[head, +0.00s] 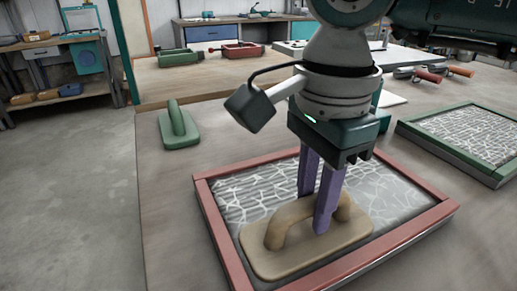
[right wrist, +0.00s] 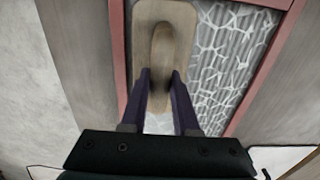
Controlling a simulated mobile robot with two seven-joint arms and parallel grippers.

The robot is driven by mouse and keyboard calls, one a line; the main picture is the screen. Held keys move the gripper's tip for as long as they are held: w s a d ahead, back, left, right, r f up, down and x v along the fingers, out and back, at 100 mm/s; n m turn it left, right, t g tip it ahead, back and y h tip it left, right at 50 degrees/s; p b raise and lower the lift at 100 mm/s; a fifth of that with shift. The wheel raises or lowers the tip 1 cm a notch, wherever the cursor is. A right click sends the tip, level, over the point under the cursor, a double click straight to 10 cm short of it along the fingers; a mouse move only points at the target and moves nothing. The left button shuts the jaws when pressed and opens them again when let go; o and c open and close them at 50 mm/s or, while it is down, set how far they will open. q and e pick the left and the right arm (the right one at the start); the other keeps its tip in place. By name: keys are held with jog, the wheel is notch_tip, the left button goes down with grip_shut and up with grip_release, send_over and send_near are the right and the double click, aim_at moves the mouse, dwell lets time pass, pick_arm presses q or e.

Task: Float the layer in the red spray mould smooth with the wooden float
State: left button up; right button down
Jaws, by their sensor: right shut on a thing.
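The red spray mould (head: 214,219) lies on the table in the head view, holding a grey layer (head: 384,192) with a white web-like pattern. The wooden float (head: 300,253), a tan board with an arched handle, is over the near part of the layer, its board looking flat on it. My right gripper (head: 322,220) has its purple fingers shut on the float's handle from above. In the right wrist view the fingers sit either side of the float's handle (right wrist: 162,55), within the mould's red rim (right wrist: 119,50). My left gripper is not in view.
A green float (head: 178,126) rests on the table left of the mould. A green-framed mould (head: 462,135) with a similar layer lies to the right. Red-handled tools (head: 428,76) lie at the back right.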

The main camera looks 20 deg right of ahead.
notch_tip(320, 180, up, 7)
jog(key=p, duration=0.4)
jog(key=shift+p, duration=0.4)
